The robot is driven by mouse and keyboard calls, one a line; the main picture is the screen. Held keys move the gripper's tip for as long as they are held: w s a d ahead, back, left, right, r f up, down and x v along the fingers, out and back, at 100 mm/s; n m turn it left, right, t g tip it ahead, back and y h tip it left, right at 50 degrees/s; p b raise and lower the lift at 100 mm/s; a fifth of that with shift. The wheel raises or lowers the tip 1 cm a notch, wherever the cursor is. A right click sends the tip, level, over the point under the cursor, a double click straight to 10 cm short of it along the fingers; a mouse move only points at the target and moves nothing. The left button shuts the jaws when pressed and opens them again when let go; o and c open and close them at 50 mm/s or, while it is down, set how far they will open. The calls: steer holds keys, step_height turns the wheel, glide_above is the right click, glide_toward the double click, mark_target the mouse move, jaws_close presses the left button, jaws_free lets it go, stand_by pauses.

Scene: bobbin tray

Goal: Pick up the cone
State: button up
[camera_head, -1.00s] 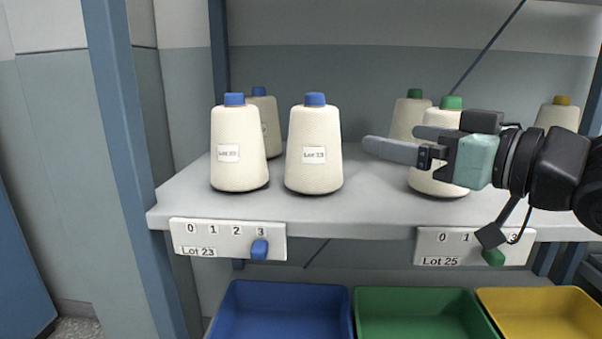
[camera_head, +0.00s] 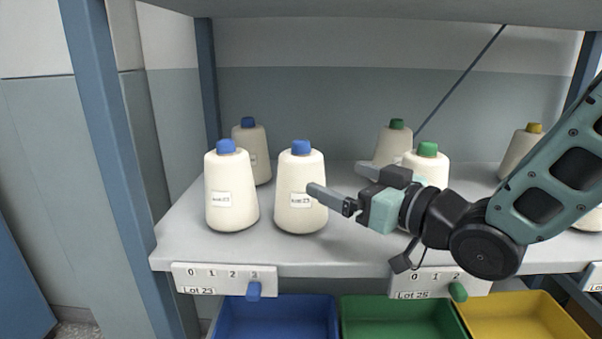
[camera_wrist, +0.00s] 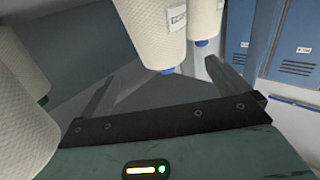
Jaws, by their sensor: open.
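Three cream cones with blue caps stand upright at the left of the shelf: a front right one (camera_head: 296,215), a front left one (camera_head: 231,205) and a rear one (camera_head: 261,160). My gripper (camera_head: 338,179) is open and empty, pointing left at the front right cone; its near finger overlaps that cone's right edge in the head view. Whether it touches cannot be told. In the wrist view, a labelled blue-capped cone (camera_wrist: 150,35) lies ahead between the fingers (camera_wrist: 160,72), with another blue-capped cone (camera_wrist: 204,18) beside it.
Green-capped cones (camera_head: 392,148) stand behind and beside my gripper; one is close at the wrist view's left (camera_wrist: 22,115). A yellow-capped cone (camera_head: 520,152) is farther right. The Lot 23 label plate (camera_head: 215,280) is on the shelf edge. Blue (camera_head: 275,318), green and yellow bins sit below.

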mark_target(319, 171)
steer(key=shift+a+r+p, duration=0.1)
steer(key=shift+r+p, duration=0.2)
steer(key=shift+p, duration=0.25)
steer(key=shift+w+a+f+p, duration=0.1)
steer(key=shift+w+p, duration=0.05)
steer(key=shift+p, duration=0.3)
steer(key=x, duration=0.4)
steer(key=shift+w+a+f, duration=0.2)
steer(key=shift+w, duration=0.05)
steer(key=shift+r+p+x, duration=0.2)
steer(key=shift+p+x, duration=0.3)
steer(key=shift+x, duration=2.15)
steer(key=shift+s+a, duration=0.15)
steer(key=shift+a, duration=0.05)
steer(key=c, duration=1.6)
